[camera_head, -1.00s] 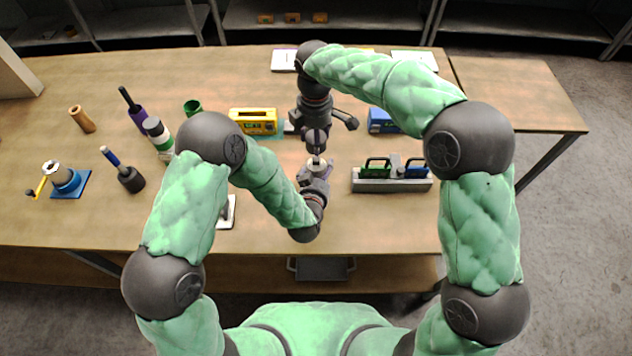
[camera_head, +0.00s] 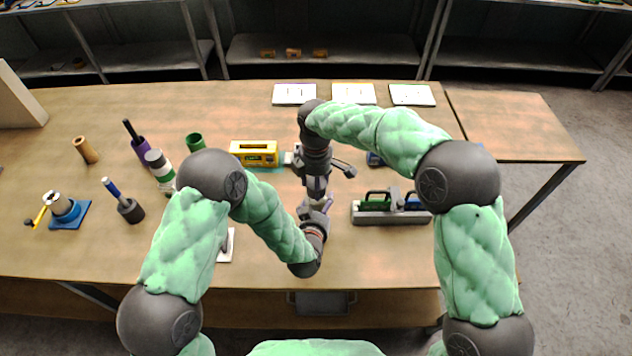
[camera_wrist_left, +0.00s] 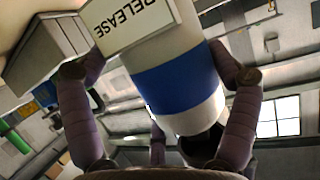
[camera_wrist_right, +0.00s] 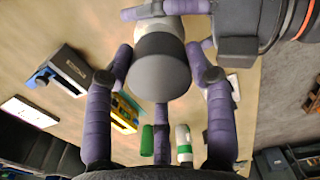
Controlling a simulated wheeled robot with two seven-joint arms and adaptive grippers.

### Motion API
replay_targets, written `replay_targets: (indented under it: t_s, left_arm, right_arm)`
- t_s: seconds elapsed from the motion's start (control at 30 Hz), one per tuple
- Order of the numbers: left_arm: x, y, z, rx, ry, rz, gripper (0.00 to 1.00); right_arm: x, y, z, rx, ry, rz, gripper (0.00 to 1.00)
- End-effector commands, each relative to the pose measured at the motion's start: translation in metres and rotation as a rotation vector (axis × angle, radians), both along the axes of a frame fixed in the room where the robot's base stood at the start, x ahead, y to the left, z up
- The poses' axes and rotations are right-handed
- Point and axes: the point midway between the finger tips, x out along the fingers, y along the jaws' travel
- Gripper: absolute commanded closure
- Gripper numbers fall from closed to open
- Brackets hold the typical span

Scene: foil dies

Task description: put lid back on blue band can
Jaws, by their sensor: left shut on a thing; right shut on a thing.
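A white can with a blue band (camera_wrist_left: 185,85) is upright or nearly so in my left gripper (camera_head: 316,207), whose fingers close around its body in the left wrist view. A white label reading RELEASE (camera_wrist_left: 128,22) stands beside it there. My right gripper (camera_head: 317,188) is directly above my left gripper and shut on a grey lid (camera_wrist_right: 160,78). In the right wrist view the lid lies over the end of the white can body (camera_wrist_right: 160,35). Whether it is seated or a gap remains is hidden by the fingers.
A grey rack (camera_head: 375,217) with green and blue handles stands right of the grippers. A yellow box (camera_head: 254,153) is behind left, and a green-white can (camera_head: 160,170) and blue stand (camera_head: 70,214) are farther left. White cards (camera_head: 353,94) line the back. The front right tabletop is clear.

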Motion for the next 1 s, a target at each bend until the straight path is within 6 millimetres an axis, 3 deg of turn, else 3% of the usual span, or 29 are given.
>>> replay_targets:
  t_s: [0.53,1.0]
  left_arm:
    - [0.000,0.000,0.000,0.000,0.001,0.000,0.71]
    - [0.000,0.000,0.000,0.000,0.001,0.000,0.71]
  right_arm:
    - [0.000,0.000,-0.018,0.000,0.000,0.009,0.59]
    - [0.000,0.000,-0.018,0.000,-0.001,0.009,0.59]
